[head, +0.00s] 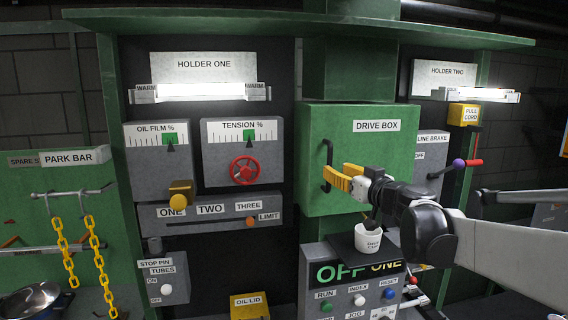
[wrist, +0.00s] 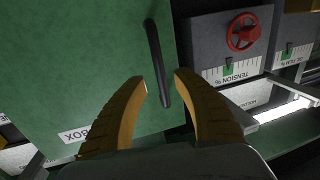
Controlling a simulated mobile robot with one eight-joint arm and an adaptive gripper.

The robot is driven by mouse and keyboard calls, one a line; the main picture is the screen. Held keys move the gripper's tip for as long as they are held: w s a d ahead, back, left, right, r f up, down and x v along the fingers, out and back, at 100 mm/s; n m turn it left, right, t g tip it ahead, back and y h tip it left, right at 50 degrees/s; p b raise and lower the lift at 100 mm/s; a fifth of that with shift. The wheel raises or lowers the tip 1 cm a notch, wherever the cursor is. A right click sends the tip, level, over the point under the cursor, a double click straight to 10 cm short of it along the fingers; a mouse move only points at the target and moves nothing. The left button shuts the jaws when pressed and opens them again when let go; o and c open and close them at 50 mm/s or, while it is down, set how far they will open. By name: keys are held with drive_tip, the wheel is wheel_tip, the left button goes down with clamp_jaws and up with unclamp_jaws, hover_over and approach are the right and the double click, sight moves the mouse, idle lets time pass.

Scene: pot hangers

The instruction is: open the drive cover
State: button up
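The drive cover (head: 358,150) is the green front of the box labelled DRIVE BOX, and it looks closed. It also fills the left of the wrist view (wrist: 85,60). A black bar handle (head: 327,152) stands upright near the cover's left edge. My gripper (head: 335,173) has yellow fingers and is at the lower part of this handle. In the wrist view, the handle (wrist: 156,60) runs between the two open fingertips (wrist: 162,80), with gaps on both sides. The fingers are not shut on it. The exact depth between fingertips and handle is hard to tell.
Left of the cover is a tension panel with a red wheel (head: 245,170). A white cup (head: 368,240) stands below my gripper, above the control panel (head: 355,285) with its buttons. A line brake box (head: 432,152) is close on the right.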

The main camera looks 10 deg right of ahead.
sight(329, 187)
drive_tip(key=w, duration=0.2)
drive_tip(key=w+a, duration=0.1)
drive_tip(key=w, duration=0.1)
drive_tip(key=shift+w, duration=0.1)
clamp_jaws()
drive_tip(key=shift+d, duration=0.1)
